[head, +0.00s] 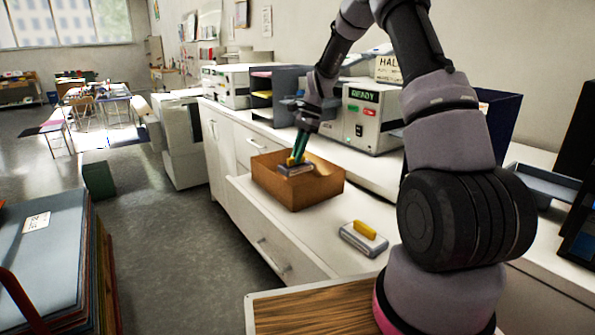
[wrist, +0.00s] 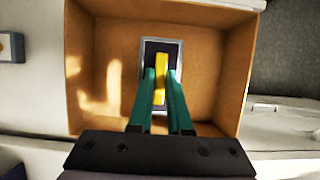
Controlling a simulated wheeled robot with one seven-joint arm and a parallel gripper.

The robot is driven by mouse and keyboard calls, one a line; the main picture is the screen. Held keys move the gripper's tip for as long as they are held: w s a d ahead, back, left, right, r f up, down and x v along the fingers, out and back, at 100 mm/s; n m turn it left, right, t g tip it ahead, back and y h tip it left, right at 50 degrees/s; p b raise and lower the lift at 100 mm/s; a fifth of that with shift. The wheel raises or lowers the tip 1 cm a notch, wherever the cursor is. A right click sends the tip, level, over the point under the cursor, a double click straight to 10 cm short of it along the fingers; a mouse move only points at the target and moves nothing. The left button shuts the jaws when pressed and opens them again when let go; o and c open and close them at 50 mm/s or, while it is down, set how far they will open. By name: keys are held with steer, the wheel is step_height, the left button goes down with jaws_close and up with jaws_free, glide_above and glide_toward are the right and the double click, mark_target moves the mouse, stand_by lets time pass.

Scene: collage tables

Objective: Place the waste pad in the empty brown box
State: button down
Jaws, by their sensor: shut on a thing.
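The brown box (head: 310,195) stands open on the white counter and also fills much of the wrist view (wrist: 205,75). My gripper (head: 295,157) reaches down at the box opening. Its green fingers are shut on the yellow handle of a pad (head: 296,170) with a dark face and grey rim. The wrist view shows this pad (wrist: 147,48) within the box walls, near the far wall. I cannot tell whether it touches the box floor. No other object shows in the box. My fingers hide part of the pad.
A similar grey pad with a yellow handle (head: 363,238) lies on the counter at the right of the box. A machine reading READY (head: 372,118) and a dark shelf unit (head: 285,92) stand behind. A wooden-topped surface (head: 315,308) is in front.

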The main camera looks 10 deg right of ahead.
mark_target(297, 168)
steer(key=shift+f, duration=2.45)
steer(key=shift+f, duration=0.1)
steer(key=c, duration=0.8)
jaws_free()
steer(key=shift+c, duration=0.2)
